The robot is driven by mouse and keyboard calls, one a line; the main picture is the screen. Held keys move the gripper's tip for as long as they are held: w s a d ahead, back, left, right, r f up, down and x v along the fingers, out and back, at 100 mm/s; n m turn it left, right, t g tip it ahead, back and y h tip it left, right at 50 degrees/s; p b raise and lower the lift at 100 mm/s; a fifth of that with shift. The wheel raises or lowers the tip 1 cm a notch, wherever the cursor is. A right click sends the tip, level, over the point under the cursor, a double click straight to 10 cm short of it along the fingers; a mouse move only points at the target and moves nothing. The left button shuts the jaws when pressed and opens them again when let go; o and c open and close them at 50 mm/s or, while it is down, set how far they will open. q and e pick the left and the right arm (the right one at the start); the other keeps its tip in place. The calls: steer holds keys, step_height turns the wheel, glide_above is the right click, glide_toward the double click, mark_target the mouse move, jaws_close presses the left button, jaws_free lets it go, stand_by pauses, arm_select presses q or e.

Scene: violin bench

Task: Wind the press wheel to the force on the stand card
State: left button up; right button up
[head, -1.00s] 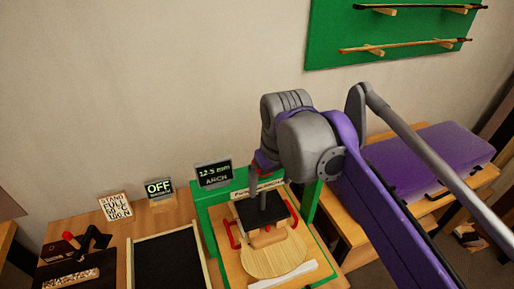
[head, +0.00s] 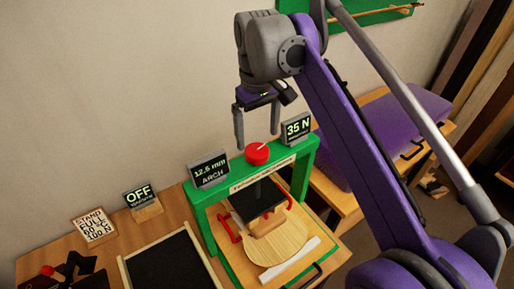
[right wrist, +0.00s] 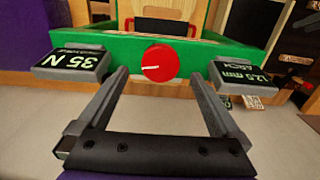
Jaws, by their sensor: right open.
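The red press wheel (head: 257,153), with a white mark, sits on top of the green press frame (head: 306,157). My right gripper (head: 257,143) is open with its fingers pointing down around or just above the wheel. In the right wrist view the wheel (right wrist: 160,63) shows between and beyond the two fingertips, apart from both. The force display (head: 297,128) reads 35 N. The stand card (head: 94,228) at the left carries black handwriting; its lower lines appear to read 60 and 100 N. My left gripper is not in view.
An arch display (head: 209,170) reading 12.5 mm stands left of the wheel. A small OFF display (head: 141,196) stands farther left. A wooden violin plate (head: 279,240) lies under the press. A black tray (head: 170,265) and a purple case (head: 402,128) flank it.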

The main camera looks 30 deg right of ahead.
mark_target(257, 150)
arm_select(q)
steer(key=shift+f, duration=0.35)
arm_select(e)
step_height(257, 150, down, 5)
steer(key=shift+w, duration=0.1)
steer(key=c, duration=1.3)
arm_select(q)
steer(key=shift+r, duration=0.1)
arm_select(e)
steer(key=shift+m, duration=0.3)
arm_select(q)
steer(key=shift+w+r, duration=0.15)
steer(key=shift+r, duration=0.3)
arm_select(e)
steer(key=m, duration=0.3)
arm_select(q)
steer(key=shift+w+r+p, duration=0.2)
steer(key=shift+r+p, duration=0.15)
steer(key=shift+p, duration=0.1)
arm_select(e)
steer(key=shift+m, duration=2)
